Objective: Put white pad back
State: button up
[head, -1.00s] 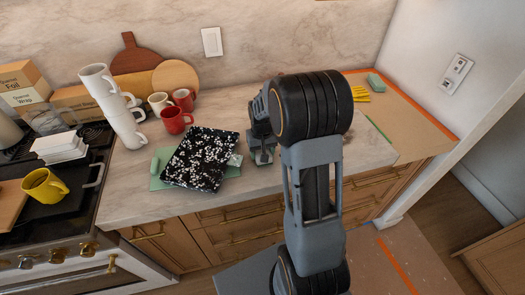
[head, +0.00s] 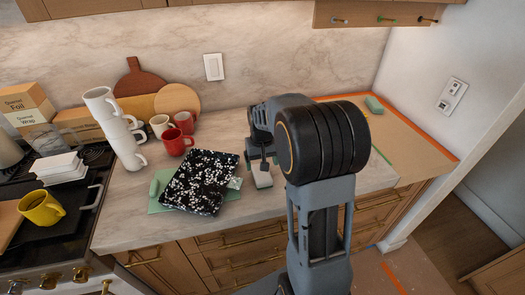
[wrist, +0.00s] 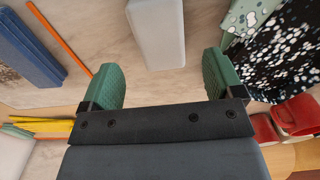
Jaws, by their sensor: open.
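The white pad (wrist: 158,30) is a pale oblong block lying on the marble counter. In the wrist view it is at the top middle, past my open fingertips and roughly centred between them. In the head view a pale block (head: 263,180), apparently the same pad, shows just below my gripper (head: 258,163), partly covered by it.
A black-and-white speckled board (head: 200,182) lies on a green mat (head: 162,204) left of the pad. Red mugs (head: 175,142) and stacked white mugs (head: 127,142) stand behind. An orange-edged area with a green block (head: 374,104) is at right.

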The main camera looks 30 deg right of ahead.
aim_at(262, 173)
jog(key=s+a+r+t, duration=0.1)
jog(key=s+a+r, duration=0.4)
jog(key=r, duration=0.4)
jog(key=s+a+n+t, duration=0.2)
jog(key=s+a+t, duration=0.1)
jog(key=s, duration=0.8)
jog(key=shift+a+f, duration=0.35)
jog(key=shift+a, duration=0.2)
